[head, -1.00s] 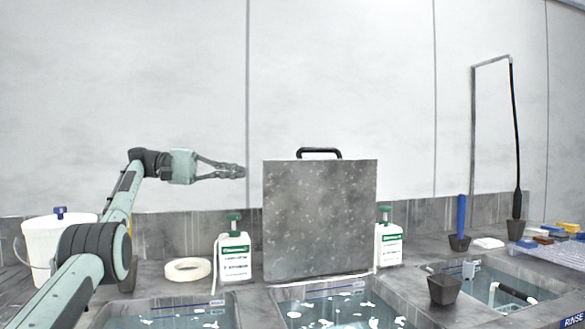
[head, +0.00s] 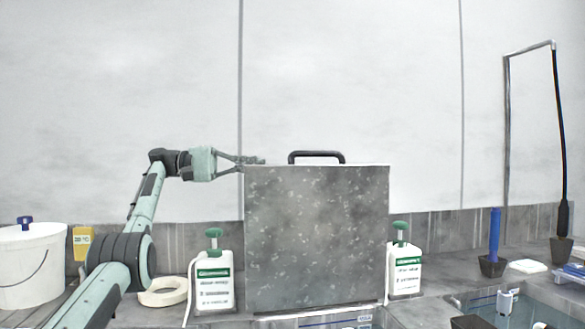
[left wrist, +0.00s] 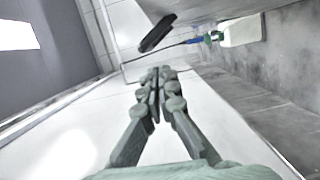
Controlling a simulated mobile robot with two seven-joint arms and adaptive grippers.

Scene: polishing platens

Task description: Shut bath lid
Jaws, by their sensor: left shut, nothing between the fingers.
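The bath lid (head: 318,235) is a speckled grey metal plate. It stands upright in the middle of the head view, with a black handle (head: 317,154) on its top edge. The bath (head: 350,319) below it is open, and a strip of its water shows at the bottom of the picture. My left gripper (head: 260,161) is shut and empty at the lid's upper left corner; I cannot tell whether it touches the lid. In the left wrist view the shut fingertips (left wrist: 158,76) point toward the black handle (left wrist: 157,33). My right gripper is not in view.
White pump bottles stand left (head: 213,280) and right (head: 404,270) of the lid. A tape roll (head: 163,297) and a white bucket (head: 30,265) are at the left. A blue-handled tool (head: 494,235) and a tall hose stand (head: 507,130) are at the right. The wall is behind.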

